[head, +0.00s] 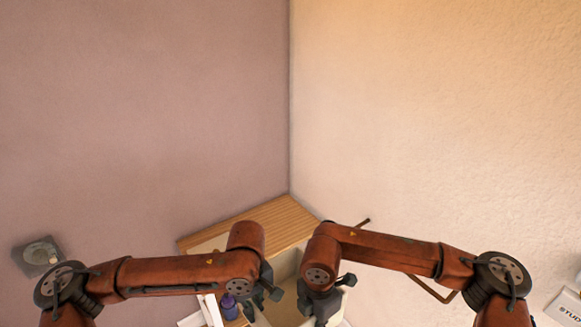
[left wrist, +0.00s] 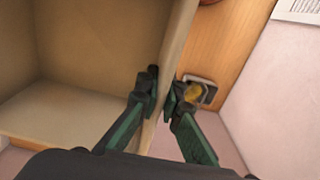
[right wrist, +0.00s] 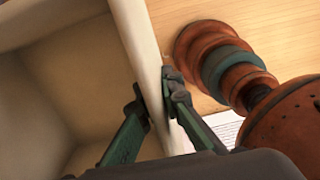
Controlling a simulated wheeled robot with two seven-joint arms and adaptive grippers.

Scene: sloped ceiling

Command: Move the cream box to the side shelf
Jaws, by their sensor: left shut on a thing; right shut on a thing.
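The cream box (head: 287,266) is an open box low in the head view, partly hidden by my arms. My left gripper (head: 264,294) is shut on one of its walls; the left wrist view shows the fingers (left wrist: 163,98) on either side of the box wall (left wrist: 172,45), with the empty-looking inside to the left. My right gripper (head: 322,302) is shut on another wall; the right wrist view shows its fingers (right wrist: 157,98) pinching the rim (right wrist: 137,35). A wooden surface (head: 260,218) lies behind the box in the corner. I cannot tell whether it is the side shelf.
A purple bottle (head: 229,306) and a white item (head: 209,311) stand left of the box. A metal piece with yellow (left wrist: 196,92) is close to my left fingers. A terracotta turned object with a teal band (right wrist: 220,58) is near my right gripper. Two walls meet behind.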

